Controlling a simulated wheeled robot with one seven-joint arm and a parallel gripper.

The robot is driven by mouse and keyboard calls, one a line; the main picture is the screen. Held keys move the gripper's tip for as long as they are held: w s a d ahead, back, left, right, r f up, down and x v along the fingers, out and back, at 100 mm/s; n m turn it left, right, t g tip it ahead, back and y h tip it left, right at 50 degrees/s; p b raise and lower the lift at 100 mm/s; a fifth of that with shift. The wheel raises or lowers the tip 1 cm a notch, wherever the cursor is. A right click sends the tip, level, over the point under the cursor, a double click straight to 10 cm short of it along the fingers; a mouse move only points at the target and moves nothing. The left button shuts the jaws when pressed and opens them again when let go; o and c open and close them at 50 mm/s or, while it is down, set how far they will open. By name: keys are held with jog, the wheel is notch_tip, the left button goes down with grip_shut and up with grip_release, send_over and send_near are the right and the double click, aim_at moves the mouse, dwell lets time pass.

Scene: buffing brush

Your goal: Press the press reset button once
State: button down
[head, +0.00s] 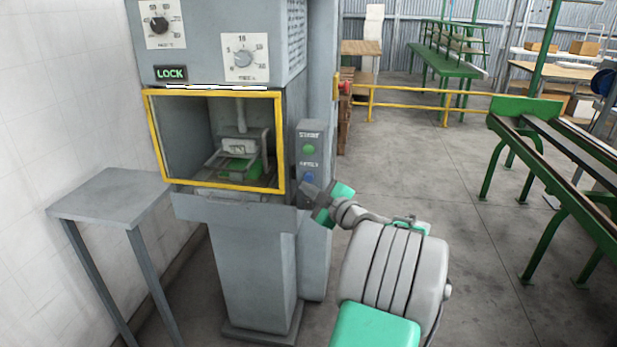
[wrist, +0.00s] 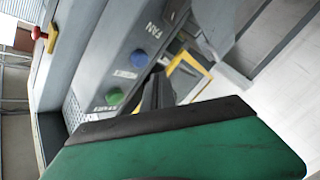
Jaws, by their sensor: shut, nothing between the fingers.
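The press (head: 255,250) stands at the left centre in the head view. On its right side is a narrow panel with a green button (head: 309,149) above a blue button (head: 308,177). Small labels sit above each; the lower one seems to read RESET. My gripper (head: 304,188) is shut and empty, its tip just below and in front of the blue button. The wrist view shows the blue button (wrist: 140,60) just beyond the dark fingers (wrist: 158,78), and the green button (wrist: 115,97) to their left. I cannot tell whether the tip touches the panel.
A yellow frame (head: 282,140) surrounds the press opening, left of the panel. A lit LOCK sign (head: 171,73) and dials are above. A small grey table (head: 112,194) stands left. A red knob (wrist: 39,33) shows in the wrist view.

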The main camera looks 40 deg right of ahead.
aim_at(298, 176)
jog(key=shift+w+d+f, duration=0.15)
jog(key=shift+w+d, duration=0.35)
jog(key=shift+d, duration=0.1)
jog(key=shift+w+d+f+b, duration=0.1)
jog(key=shift+w+d+b, duration=0.1)
jog(key=shift+b, duration=0.7)
dwell(0.9)
jog(key=shift+d, duration=0.1)
jog(key=shift+w+d+b, duration=0.35)
jog(key=shift+d+b, duration=0.05)
jog(key=shift+b, duration=0.15)
dwell(0.7)
dwell(0.3)
jog(key=shift+s+a+b, duration=0.55)
jog(key=shift+a+b, duration=0.15)
jog(key=shift+b, duration=0.1)
